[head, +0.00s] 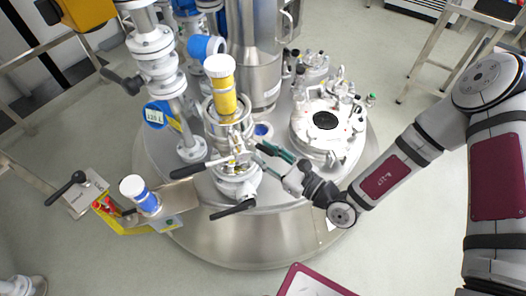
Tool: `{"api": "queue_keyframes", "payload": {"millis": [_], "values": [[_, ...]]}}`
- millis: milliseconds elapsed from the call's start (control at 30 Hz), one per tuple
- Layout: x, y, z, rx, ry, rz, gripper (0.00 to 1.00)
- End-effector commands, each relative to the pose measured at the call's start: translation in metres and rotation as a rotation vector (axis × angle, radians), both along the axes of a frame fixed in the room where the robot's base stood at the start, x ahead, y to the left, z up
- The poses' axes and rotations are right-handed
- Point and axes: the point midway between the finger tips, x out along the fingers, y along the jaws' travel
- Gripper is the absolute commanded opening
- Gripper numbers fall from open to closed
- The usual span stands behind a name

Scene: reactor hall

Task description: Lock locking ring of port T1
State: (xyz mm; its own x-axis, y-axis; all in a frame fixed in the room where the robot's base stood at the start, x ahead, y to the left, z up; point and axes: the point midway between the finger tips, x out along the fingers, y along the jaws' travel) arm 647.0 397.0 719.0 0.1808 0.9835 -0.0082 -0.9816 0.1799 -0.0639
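A metal port assembly (237,184) stands at the front of the round steel reactor lid, and I take it for port T1, though I can read no label. A white-capped yellow container (222,88) stands upright above it. A ring-like metal collar (236,168) sits around the port. One black-gripped handle (188,170) points left and another (233,208) points lower left. My gripper (262,156) reaches in from the right, with its dark green fingers beside the port's right side. I cannot tell whether they touch it or how far apart they are.
A white round flange with a dark centre (325,120) sits to the right on the lid. A steel column (255,50) and blue-and-white valve piping (165,80) stand behind. A side stand with a blue, white-capped container (140,194) is at left.

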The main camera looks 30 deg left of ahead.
Motion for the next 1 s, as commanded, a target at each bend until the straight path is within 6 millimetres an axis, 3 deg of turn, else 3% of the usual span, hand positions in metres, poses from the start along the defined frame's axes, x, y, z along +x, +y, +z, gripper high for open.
{"api": "queue_keyframes", "payload": {"millis": [500,700,1000], "values": [[-0.018,-0.091,0.003,0.006,-0.001,0.001,0.32],[-0.022,-0.108,0.003,0.009,-0.002,0.004,0.32],[-0.023,-0.11,0.004,0.008,-0.003,0.006,0.32]]}}
